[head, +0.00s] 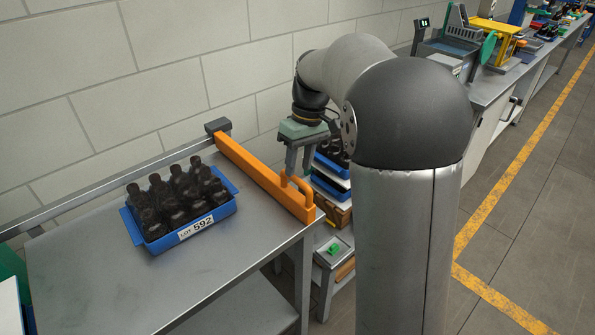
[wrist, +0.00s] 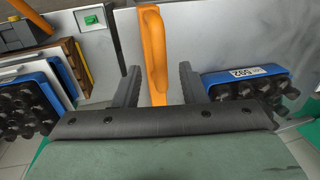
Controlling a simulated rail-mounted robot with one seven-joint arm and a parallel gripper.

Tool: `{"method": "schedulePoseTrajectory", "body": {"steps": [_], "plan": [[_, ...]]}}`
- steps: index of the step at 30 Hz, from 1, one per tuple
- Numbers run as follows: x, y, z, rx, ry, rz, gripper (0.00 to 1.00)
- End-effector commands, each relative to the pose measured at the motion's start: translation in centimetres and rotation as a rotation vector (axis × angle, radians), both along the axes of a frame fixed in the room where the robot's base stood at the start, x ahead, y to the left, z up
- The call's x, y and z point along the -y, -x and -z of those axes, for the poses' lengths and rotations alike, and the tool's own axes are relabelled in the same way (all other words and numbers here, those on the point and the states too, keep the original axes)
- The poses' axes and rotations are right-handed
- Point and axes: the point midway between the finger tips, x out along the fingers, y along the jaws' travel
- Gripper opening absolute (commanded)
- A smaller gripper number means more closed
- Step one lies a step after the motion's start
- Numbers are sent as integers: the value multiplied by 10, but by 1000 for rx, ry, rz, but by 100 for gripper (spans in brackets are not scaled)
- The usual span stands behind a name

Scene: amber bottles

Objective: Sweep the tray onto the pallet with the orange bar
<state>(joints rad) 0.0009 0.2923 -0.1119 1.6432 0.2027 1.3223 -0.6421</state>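My gripper (head: 298,171) is above and behind this handle. In the wrist view my gripper (wrist: 159,75) is open, with the orange bar (wrist: 152,45) showing between its fingers and gaps on both sides. The wooden pallet (head: 338,212), bearing stacked blue trays, stands beyond the table's right edge, partly hidden by my arm.
A grey rail (head: 110,183) runs along the wall side of the table, with a dark block (head: 217,126) at the bar's far end. A green button (head: 333,249) sits on a low stand below the table edge. The table between tray and bar is clear.

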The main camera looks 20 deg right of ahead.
Motion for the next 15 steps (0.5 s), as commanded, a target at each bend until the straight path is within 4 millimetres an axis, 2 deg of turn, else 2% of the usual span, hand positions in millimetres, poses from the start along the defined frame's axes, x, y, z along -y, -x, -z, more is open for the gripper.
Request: {"method": "schedulePoseTrajectory", "body": {"steps": [6, 15], "plan": [[-4, 2, 23, -1, 0, 0, 38], [-5, 2, 27, 0, 1, 0, 38]]}}
